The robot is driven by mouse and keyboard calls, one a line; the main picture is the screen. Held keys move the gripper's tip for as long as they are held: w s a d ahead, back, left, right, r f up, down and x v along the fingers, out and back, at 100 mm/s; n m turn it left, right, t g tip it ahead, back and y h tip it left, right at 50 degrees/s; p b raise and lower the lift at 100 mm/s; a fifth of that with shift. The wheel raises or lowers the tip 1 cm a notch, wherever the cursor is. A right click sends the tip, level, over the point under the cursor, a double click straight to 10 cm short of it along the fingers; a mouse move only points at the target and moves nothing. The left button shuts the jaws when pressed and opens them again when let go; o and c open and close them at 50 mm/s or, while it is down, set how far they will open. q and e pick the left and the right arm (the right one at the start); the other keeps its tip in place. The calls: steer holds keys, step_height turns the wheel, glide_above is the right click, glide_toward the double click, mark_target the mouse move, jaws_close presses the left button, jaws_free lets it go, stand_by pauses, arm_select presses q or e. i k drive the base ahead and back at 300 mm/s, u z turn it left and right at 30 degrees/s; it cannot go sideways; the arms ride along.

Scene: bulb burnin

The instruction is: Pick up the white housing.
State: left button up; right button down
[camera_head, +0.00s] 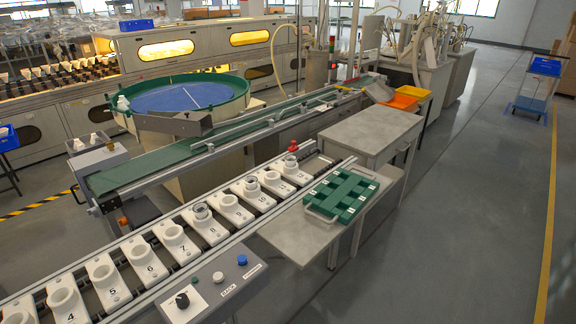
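Several white numbered blocks with round cups stand in a row on the rail line, such as the block marked 6 (146,261) and the block marked 10 (262,197). A few cups hold a grey-ringed piece, such as the one near 8 (201,211). A small white cone-like piece (122,103) is at the left rim of the round blue turntable (185,97). Small white pieces (93,138) also stand on a grey box at the left. I cannot tell which of these is the white housing. Neither of my grippers is in view.
A green tray with compartments (318,188) lies on a grey side table. A control panel with knob and buttons (219,278) is at the front. A green belt (140,170) runs behind the rail. An orange bin (400,101) stands farther back. Open floor is at right.

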mark_target(251, 182)
steer(key=u, duration=0.55)
steer(key=i, duration=0.65)
steer(key=u, duration=0.45)
